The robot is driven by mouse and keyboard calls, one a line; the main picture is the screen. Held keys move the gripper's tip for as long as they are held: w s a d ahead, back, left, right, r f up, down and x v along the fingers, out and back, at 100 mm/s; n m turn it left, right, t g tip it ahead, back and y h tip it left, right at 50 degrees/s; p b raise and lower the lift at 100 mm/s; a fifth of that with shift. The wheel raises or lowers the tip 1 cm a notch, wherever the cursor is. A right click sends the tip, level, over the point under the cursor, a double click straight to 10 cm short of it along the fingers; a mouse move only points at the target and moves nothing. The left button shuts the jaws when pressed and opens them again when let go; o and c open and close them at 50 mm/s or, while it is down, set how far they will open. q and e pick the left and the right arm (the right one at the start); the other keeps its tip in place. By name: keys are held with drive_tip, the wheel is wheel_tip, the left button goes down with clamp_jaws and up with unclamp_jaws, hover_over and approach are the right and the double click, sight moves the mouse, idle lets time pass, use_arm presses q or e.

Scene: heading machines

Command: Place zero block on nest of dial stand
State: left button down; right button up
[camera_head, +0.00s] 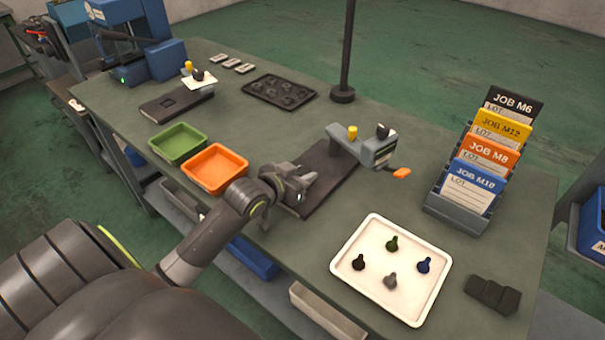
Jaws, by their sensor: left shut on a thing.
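My left gripper (306,181) is over the dark base plate (328,172) at the middle of the bench. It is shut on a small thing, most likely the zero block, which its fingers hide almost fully. A grey stand (372,146) with a yellow knob, a black knob and an orange lever rises at the far right end of this plate. A second stand (196,92) with a yellow knob and a white plate is at the far left, on a dark base (163,109). I cannot tell surely which is the dial stand. Its nest is not clear. My right gripper is not in view.
Green (178,143) and orange (217,169) bins lie left of my gripper. A white tray (350,268) with several small pins is at front right. A job card rack (458,214) stands at right. A dark pole (346,60) rises behind, near a black tray (279,90).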

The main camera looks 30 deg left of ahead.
use_arm(q)
drive_tip(key=shift+f, duration=0.1)
drive_tip(key=c, duration=1.2)
unclamp_jaws()
drive_tip(key=shift+o, duration=0.2)
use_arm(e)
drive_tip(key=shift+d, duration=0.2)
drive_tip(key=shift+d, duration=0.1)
use_arm(q)
drive_tip(key=v, duration=1.2)
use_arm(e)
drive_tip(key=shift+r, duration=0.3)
use_arm(q)
drive_tip(key=shift+s, duration=0.1)
